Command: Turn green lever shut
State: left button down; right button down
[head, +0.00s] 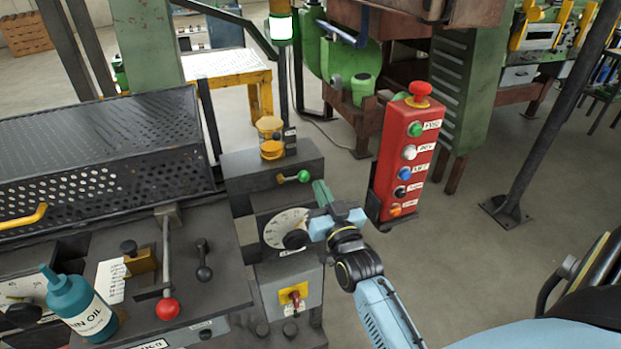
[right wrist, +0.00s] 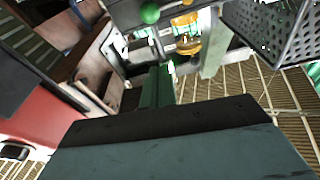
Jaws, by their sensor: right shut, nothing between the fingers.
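The green lever (head: 304,176) is a short rod with a green ball knob on the dark machine head, pointing right. In the right wrist view its green knob (right wrist: 150,12) shows at the top, beyond the fingers. My right gripper (head: 320,190) is shut and empty, just right of and slightly below the knob in the head view. A small gap seems to separate them, but contact cannot be told for certain. The right wrist view shows the gripper's green fingers (right wrist: 157,88) close together. My left gripper is out of view.
A red button box (head: 405,155) stands close to the right of my gripper. Below the lever are a white dial (head: 285,228) and a yellow-backed red switch (head: 293,295). A red-knobbed lever (head: 167,308) and teal oil bottle (head: 80,305) are at left. Floor at right is partly clear.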

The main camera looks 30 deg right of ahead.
jog(key=w, duration=0.3)
jog(key=w+d+f, duration=0.1)
jog(key=w, duration=0.1)
jog(key=shift+w+d, duration=0.1)
jog(key=shift+w+f, duration=0.4)
jog(key=shift+w, duration=0.15)
jog(key=m, duration=0.1)
jog(key=f+m+h, duration=0.1)
jog(key=m, duration=0.1)
jog(key=shift+d+f, duration=0.2)
jog(key=shift+d, duration=0.05)
jog(key=shift+s, duration=0.1)
jog(key=r+p+v, duration=0.2)
jog(key=v, duration=1)
jog(key=shift+s+d+r, duration=0.25)
jog(key=shift+s+r, duration=0.15)
jog(key=shift+s, duration=0.35)
